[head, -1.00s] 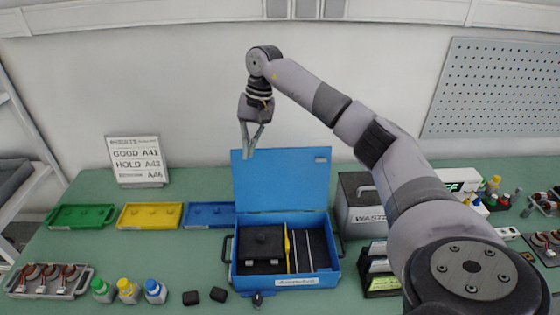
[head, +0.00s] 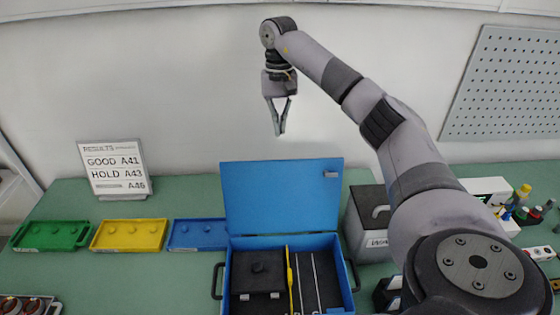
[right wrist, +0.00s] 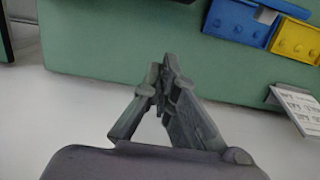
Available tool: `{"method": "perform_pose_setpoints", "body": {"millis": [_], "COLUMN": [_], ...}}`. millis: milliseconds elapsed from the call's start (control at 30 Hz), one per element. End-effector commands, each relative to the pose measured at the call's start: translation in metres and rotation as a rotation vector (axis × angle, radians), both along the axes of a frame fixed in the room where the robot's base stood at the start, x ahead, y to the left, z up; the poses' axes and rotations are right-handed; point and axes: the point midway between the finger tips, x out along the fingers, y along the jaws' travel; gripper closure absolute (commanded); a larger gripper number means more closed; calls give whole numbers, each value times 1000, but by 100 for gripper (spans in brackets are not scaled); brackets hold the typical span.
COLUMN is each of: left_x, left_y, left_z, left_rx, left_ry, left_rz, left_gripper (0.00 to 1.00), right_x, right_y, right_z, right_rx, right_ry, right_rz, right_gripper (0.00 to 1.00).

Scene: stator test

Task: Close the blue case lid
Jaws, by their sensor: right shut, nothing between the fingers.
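The blue case stands open on the green bench in the head view, with its lid (head: 281,198) raised upright at the back. The case body (head: 233,243) shows a dark insert with a round knob, a yellow strip and thin light rods. Its front is cut off by the lower picture edge. My right gripper (head: 280,132) points down above the lid's top edge, apart from it. Its fingertips meet and hold nothing. In the right wrist view the fingers (right wrist: 163,68) converge in front of the bench's green top. My left gripper is not in view.
Green (head: 50,236), yellow (head: 128,236) and blue (head: 196,235) trays lie left of the case. A results sign (head: 114,170) stands behind them. A grey waste box (head: 368,218) stands close on the case's right. A pegboard (head: 505,85) hangs on the wall.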

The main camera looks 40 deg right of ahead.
Motion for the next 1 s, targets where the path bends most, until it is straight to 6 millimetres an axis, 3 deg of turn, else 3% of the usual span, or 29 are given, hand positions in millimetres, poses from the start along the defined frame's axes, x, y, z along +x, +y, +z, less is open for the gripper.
{"method": "perform_pose_setpoints", "body": {"millis": [33,100,367,567,1000], "left_x": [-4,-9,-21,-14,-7], "left_y": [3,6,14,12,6], "left_z": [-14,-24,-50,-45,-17], "left_rx": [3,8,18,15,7], "left_ry": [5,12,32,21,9], "left_rz": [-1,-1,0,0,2], "left_gripper": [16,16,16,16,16], "right_x": [0,0,0,-1,-10], "right_y": [0,1,1,1,7], "right_z": [-14,-23,-48,-61,-147], "right_rx": [1,1,1,0,1], "right_ry": [-1,-1,-1,1,4], "right_rz": [1,1,1,1,1], "right_gripper": [100,100,100,100,100]}}
